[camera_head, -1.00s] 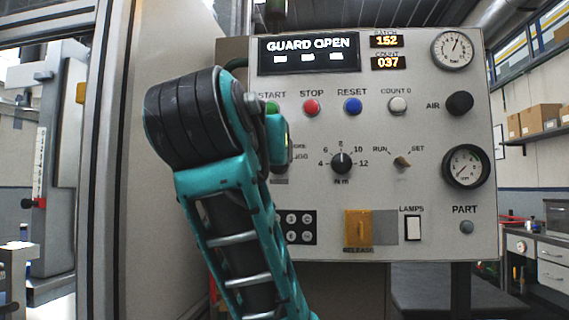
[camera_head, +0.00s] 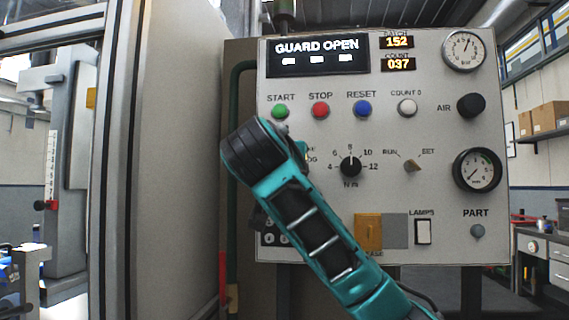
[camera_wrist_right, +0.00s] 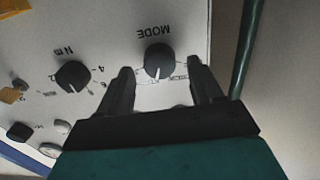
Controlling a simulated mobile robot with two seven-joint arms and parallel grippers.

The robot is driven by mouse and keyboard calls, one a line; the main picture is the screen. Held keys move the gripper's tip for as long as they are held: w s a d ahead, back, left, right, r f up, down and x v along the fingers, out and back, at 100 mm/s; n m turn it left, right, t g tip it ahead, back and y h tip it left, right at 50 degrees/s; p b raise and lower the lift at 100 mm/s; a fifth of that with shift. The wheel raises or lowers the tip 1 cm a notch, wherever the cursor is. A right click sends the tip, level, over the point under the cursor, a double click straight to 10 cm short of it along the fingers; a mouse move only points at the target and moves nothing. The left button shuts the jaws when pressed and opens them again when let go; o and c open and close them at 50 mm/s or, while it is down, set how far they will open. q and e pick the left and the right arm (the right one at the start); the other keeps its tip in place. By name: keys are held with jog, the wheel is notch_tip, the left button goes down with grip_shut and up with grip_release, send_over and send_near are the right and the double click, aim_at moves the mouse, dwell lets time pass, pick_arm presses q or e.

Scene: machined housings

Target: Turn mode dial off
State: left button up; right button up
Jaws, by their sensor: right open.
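The mode dial (camera_wrist_right: 158,60) is a round black knob with a pale pointer line, under the printed word MODE, which appears upside down in the right wrist view. The pointer line faces the bottom of that view; the small labels beside the dial are too blurred to read fully. My right gripper (camera_wrist_right: 161,84) is open, with one finger on each side of the dial's lower part. I cannot tell whether the fingers touch it. In the head view my right arm covers the dial and the gripper's fingers. My left gripper is not in view.
A black Nm dial (camera_head: 350,166) sits right of the covered dial. Above are the green START (camera_head: 280,111), red STOP (camera_head: 320,110) and blue RESET (camera_head: 361,109) buttons. A yellow release cover (camera_head: 368,232) is below. A green pipe (camera_wrist_right: 247,50) runs beside the panel edge.

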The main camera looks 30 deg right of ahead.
jog(key=shift+w+d, duration=0.4)
jog(key=shift+w, duration=0.1)
jog(key=c, duration=1)
